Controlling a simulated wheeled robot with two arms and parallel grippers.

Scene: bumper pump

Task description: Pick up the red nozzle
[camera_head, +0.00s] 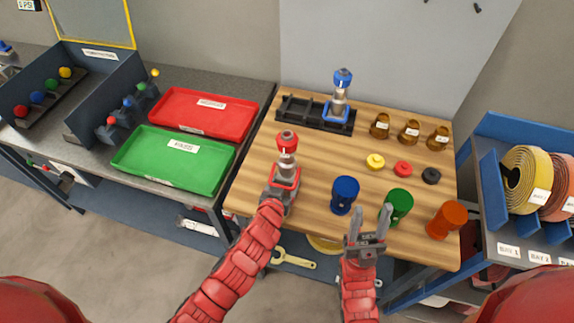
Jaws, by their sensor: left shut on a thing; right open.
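A grey pump body with a red cap and red collar (287,152) stands upright at the front left of the wooden table. My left gripper (282,187) is shut on its lower part, and the fingers hide some of its base. My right gripper (372,214) is open and empty at the table's front edge, just left of the green cup. A small red-tipped piece (111,121) stands in the dark rack on the left bench, in line with blue, green and yellow ones. I cannot tell for sure which red part is the nozzle.
Red (203,113) and green (173,159) trays lie on the left bench.

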